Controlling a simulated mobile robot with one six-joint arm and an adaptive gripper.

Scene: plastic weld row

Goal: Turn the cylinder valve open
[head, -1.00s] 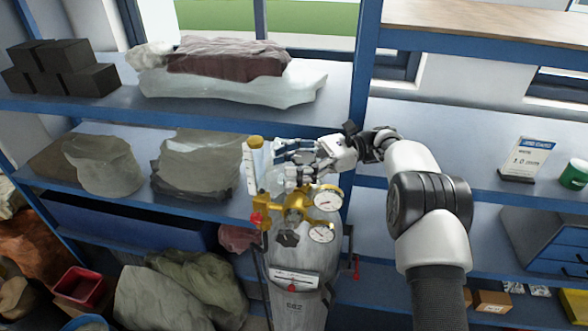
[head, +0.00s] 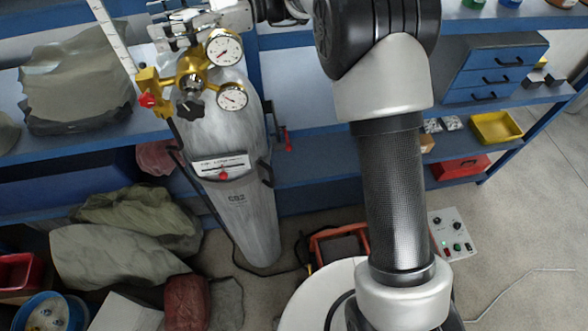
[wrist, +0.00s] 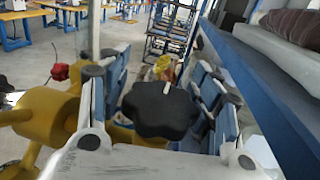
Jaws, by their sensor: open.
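A grey gas cylinder (head: 238,200) stands upright in front of the blue shelving. Its brass regulator (head: 187,68) carries two round gauges, and a black knob (head: 190,107) sits on the front. My gripper (head: 182,32) is at the top of the cylinder, just behind the regulator, partly cut off by the picture's top edge. In the wrist view, a black lobed valve knob (wrist: 160,108) with a white mark lies between my open, pale fingers, with brass fittings (wrist: 45,112) to the left. I cannot tell whether the fingers touch the knob. In the head view this knob is hidden.
Blue shelving (head: 310,165) stands close behind the cylinder. Wrapped bundles (head: 75,80) fill the shelf at left, and sacks (head: 110,255) lie on the floor below. A control box (head: 452,235) stands on the floor at right. In the wrist view, a shelf edge (wrist: 265,85) runs close at right.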

